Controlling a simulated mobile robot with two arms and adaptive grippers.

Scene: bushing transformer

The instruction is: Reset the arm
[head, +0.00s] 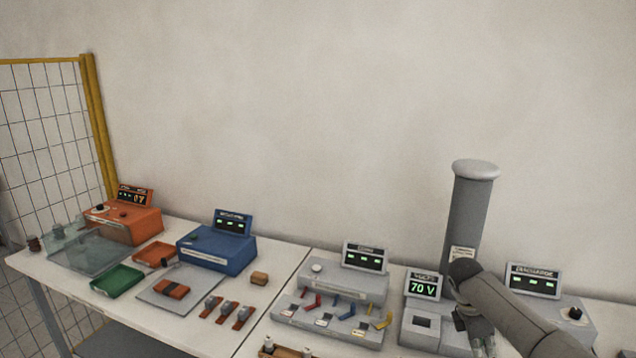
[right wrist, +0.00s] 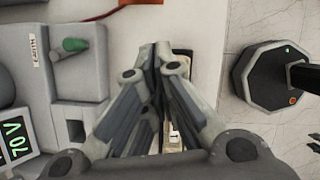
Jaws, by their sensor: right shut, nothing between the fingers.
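My right arm (head: 515,315) comes in from the lower right of the head view, in front of the grey column and the instruments on the right of the bench. My right gripper (head: 484,346) hangs down at the bottom edge of that view, near the 70 V display unit (head: 423,287). In the right wrist view my right gripper (right wrist: 160,58) has its fingers together with nothing held. Its tips are near the bench's edge, beside a grey box. My left gripper is not in view.
The grey column (head: 469,215) rises behind my right arm. A discharge unit (head: 535,285) stands to its right. A dark octagonal base (right wrist: 266,76) stands on the floor. Orange and blue instruments (head: 217,248) stand further left.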

